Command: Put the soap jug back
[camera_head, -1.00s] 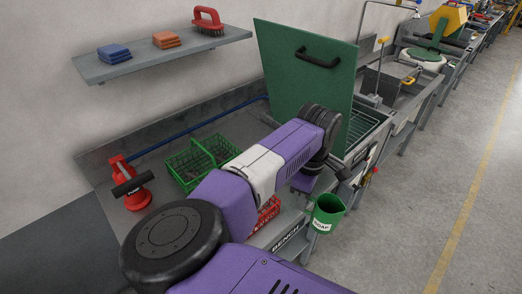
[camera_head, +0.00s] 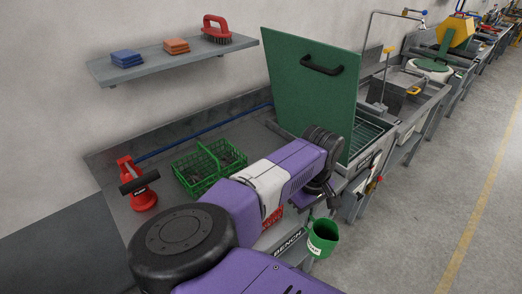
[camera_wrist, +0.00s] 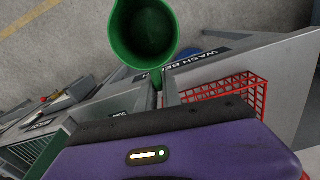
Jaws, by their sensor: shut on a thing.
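The soap jug (camera_head: 322,238) is a green, open-topped vessel with a white label, partly readable. In the head view it is off the front edge of the bench, beside the "BENCH" sign, over the floor side. In the wrist view I look into the open mouth of the jug (camera_wrist: 143,35), and its inside is green. My gripper (camera_wrist: 160,87) is shut on the jug at its near side. In the head view my arm mostly hides the gripper, and the exact grip on the jug is unclear.
A green basket (camera_head: 208,166) and a red spray-like tool (camera_head: 137,183) stand on the bench. A red basket (camera_wrist: 235,88) is close to the gripper. A large raised green lid (camera_head: 312,85) stands behind my arm. The floor (camera_head: 420,220) at right is clear.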

